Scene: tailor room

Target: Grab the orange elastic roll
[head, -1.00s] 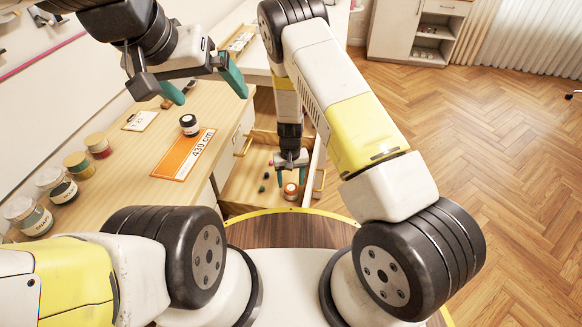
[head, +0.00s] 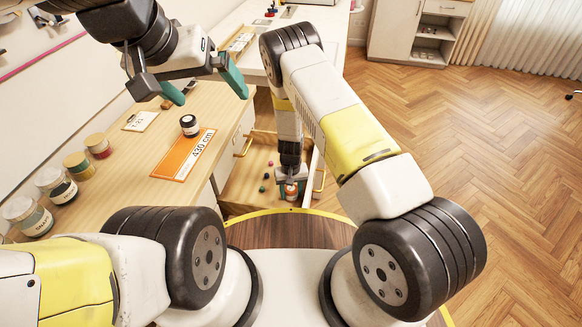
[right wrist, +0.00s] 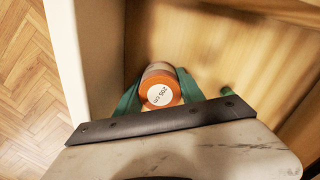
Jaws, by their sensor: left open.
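The orange elastic roll (right wrist: 161,90) stands in the open drawer, its orange and white end marked "205 cm" facing the right wrist camera. In the head view the roll (head: 291,192) shows low between my right gripper's fingers. My right gripper (right wrist: 160,88) has a green finger on each side of the roll, very close to it; whether they press on it I cannot tell. In the head view my right gripper (head: 291,186) points down into the drawer. My left gripper (head: 205,92) is open and empty above the wooden counter.
The drawer (head: 240,188) holds a few small coloured items; a green one (right wrist: 227,91) is right of the gripper. A drawer wall (right wrist: 82,60) is close on the left. The counter (head: 130,178) bears several jars and an orange "430 cm" card (head: 184,155).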

